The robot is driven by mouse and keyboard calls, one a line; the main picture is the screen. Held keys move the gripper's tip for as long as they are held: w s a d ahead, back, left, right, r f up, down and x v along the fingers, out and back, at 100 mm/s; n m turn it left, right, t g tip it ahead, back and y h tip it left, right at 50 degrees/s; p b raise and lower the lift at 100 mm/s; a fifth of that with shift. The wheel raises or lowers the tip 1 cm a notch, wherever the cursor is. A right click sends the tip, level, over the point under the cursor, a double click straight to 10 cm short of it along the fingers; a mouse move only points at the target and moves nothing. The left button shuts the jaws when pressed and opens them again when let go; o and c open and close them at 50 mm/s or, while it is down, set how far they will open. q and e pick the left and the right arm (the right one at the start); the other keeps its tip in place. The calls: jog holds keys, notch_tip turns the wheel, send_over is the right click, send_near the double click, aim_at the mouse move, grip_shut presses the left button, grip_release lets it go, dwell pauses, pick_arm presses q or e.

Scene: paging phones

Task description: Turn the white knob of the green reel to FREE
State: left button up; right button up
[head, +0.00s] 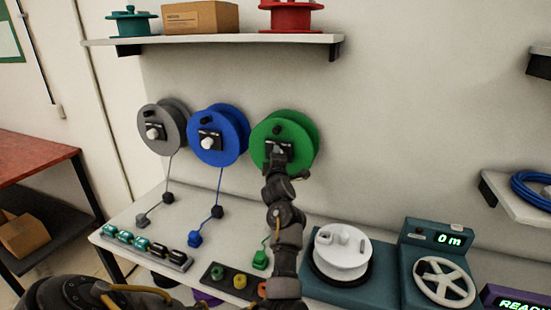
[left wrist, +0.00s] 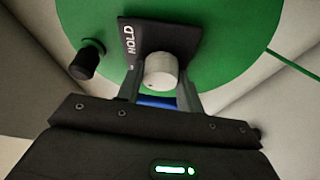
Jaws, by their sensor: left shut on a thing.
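The green reel (head: 305,130) hangs on the wall, rightmost of three wall reels. It fills much of the left wrist view (left wrist: 235,30). A black plate (left wrist: 130,35) on its face reads HOLD; no other word on it is readable. The white knob (left wrist: 160,70) stands out from this plate. My left gripper (left wrist: 161,88) is shut on the white knob, one finger at each side. In the head view my left gripper (head: 278,153) is at the reel's face and hides most of the knob.
A blue reel (head: 228,150) and a grey reel (head: 177,125) hang to the left, with cords down to the bench (head: 150,205). A white spool (head: 342,255) and a teal counter unit (head: 440,260) stand on the right. A shelf (head: 240,39) runs above.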

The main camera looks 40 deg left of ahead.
pick_arm(q)
jog(key=shift+n, duration=0.7)
jog(key=shift+g, duration=0.3)
jog(key=o, duration=1)
